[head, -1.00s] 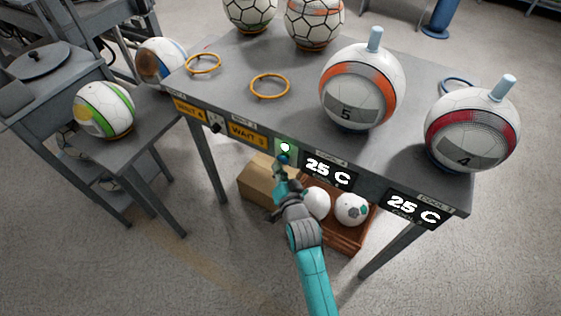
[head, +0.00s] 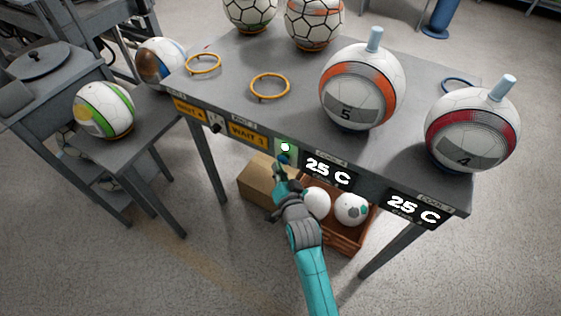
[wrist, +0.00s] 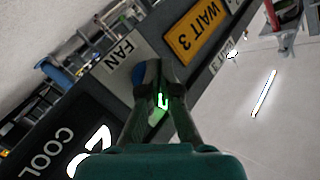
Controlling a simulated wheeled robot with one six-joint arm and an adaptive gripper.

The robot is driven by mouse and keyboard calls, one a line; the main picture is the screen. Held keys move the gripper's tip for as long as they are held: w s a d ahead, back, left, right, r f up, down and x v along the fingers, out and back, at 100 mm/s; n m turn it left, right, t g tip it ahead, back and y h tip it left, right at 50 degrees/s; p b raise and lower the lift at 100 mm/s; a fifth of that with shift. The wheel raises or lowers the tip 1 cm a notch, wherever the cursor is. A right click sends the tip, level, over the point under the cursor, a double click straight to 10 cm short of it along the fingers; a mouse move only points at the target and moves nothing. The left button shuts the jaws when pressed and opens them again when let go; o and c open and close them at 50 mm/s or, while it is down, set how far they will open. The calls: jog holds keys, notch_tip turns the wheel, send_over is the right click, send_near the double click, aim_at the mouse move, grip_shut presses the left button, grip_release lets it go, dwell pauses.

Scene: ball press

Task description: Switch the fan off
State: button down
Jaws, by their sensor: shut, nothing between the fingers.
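The fan switch panel (head: 286,146) is on the table's front edge, left of a "25 C" display. It shows a green plate with a white lit dot, and a blue part (head: 284,158) below it. My gripper (head: 279,168) is shut and empty, just below and in front of this panel. In the wrist view the "FAN" label (wrist: 121,56) is left of my closed fingers (wrist: 160,66). The blue part (wrist: 138,75) shows partly behind the fingertips, and a green glow (wrist: 162,100) shows between the fingers. The fingers hide most of the switch; I cannot tell whether they touch it.
Yellow "WAIT 3" sign (head: 247,133) is left of the switch, and the "25 C" display (head: 328,171) is right. Balls stand on the grey table (head: 225,95). A cardboard box (head: 257,183) and a brown crate (head: 345,240) with balls are on the floor below.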

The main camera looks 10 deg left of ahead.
jog(key=shift+w, duration=0.1)
dwell(0.3)
jog(key=shift+w+d, duration=0.15)
jog(key=shift+w, duration=0.15)
jog(key=shift+s, duration=0.4)
dwell(0.4)
jog(key=s+a, duration=0.1)
jog(key=s, duration=0.5)
jog(key=shift+a, duration=0.4)
jog(key=shift+w, duration=0.1)
